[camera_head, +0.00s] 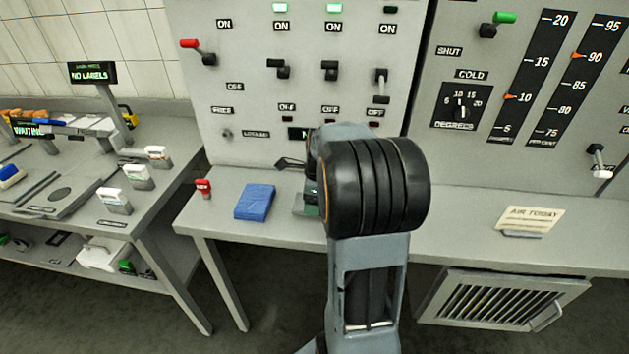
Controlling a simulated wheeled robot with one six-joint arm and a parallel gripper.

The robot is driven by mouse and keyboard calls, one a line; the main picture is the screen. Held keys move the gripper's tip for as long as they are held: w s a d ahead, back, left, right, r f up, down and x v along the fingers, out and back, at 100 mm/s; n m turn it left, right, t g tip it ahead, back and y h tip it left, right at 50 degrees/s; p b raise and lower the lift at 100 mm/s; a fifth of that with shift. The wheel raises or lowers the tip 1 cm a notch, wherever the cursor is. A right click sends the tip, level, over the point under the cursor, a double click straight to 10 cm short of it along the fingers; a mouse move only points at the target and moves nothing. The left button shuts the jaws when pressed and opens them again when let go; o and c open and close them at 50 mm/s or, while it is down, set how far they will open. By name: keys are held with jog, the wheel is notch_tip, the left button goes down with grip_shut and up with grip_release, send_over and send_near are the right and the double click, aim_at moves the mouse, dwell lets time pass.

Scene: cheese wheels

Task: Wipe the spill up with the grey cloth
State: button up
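No grey cloth and no spill can be made out in this view. A folded blue cloth or pad (255,202) lies flat on the left part of the grey bench (222,190). My arm rises in the middle of the picture and its black joint covers part of the bench behind it. My gripper is mostly or wholly hidden behind the arm. A dark pointed piece (290,163) sticks out left of the arm; I cannot tell if it is a finger. Whether the gripper holds anything does not show.
A grey item with green (307,204) is partly hidden by my arm. An "AIR TODAY" card (530,219) stands at right. A switch panel (240,80) rises behind. A cluttered side table (150,205) is at left.

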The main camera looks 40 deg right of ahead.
jog(key=shift+s+r+p, duration=0.1)
jog(key=shift+r+p, duration=2.25)
jog(key=shift+r, duration=0.55)
